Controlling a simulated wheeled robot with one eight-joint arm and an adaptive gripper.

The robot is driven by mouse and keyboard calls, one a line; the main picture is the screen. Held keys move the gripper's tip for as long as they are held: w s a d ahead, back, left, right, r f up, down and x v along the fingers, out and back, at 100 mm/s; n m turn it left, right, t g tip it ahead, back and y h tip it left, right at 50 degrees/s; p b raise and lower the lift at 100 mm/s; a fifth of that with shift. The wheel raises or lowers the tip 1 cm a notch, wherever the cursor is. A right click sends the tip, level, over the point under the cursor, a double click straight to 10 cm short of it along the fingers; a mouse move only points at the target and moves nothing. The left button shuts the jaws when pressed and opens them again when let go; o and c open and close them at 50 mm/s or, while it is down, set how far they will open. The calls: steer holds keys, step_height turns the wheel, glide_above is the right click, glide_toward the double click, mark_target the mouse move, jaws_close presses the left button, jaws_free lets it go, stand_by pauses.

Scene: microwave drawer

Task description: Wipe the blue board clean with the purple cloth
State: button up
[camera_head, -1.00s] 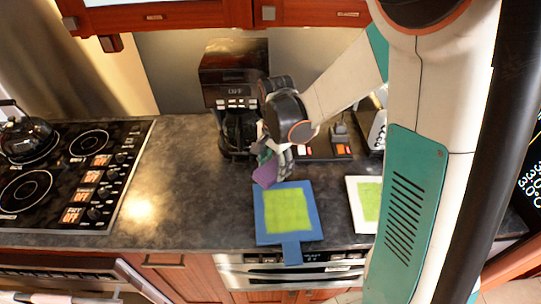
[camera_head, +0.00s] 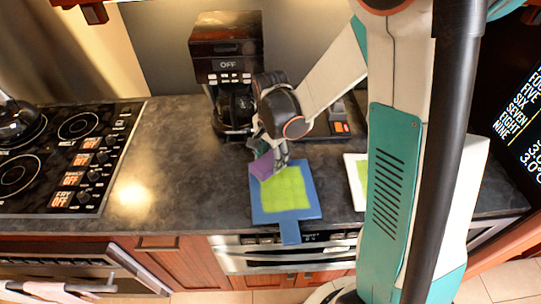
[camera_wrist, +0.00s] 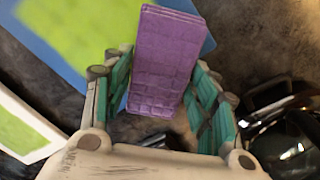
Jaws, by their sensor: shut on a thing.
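The blue board (camera_head: 309,203) lies flat on the dark counter with its handle toward the front edge. A yellow-green patch (camera_head: 285,192) covers its middle. My gripper (camera_head: 270,158) is at the board's far left corner, shut on the purple cloth (camera_head: 262,167). In the wrist view the folded purple cloth (camera_wrist: 165,60) stands between the two teal-padded fingers, and its outer end overlaps the blue board (camera_wrist: 62,45). Whether the cloth touches the board I cannot tell. My gripper also shows in the wrist view (camera_wrist: 165,95).
A white board (camera_head: 350,172) with a green patch lies to the right, partly hidden by my arm. A coffee maker (camera_head: 228,50) stands behind the gripper. A stovetop (camera_head: 75,155) is at left, with clear counter (camera_head: 180,160) between.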

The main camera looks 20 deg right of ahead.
mark_target(273, 187)
steer(key=shift+o, duration=0.7)
steer(key=c, duration=0.4)
steer(key=shift+f+b, duration=0.55)
steer(key=shift+s, duration=0.15)
steer(key=shift+s+a, duration=0.3)
steer(key=shift+s, duration=0.65)
steer(key=shift+s+a+f+b, duration=0.1)
steer(key=shift+s+a+b, duration=0.15)
steer(key=shift+s, duration=1)
steer(key=shift+s+a+b, duration=0.1)
steer(key=shift+s+a, duration=0.25)
steer(key=shift+s, duration=0.85)
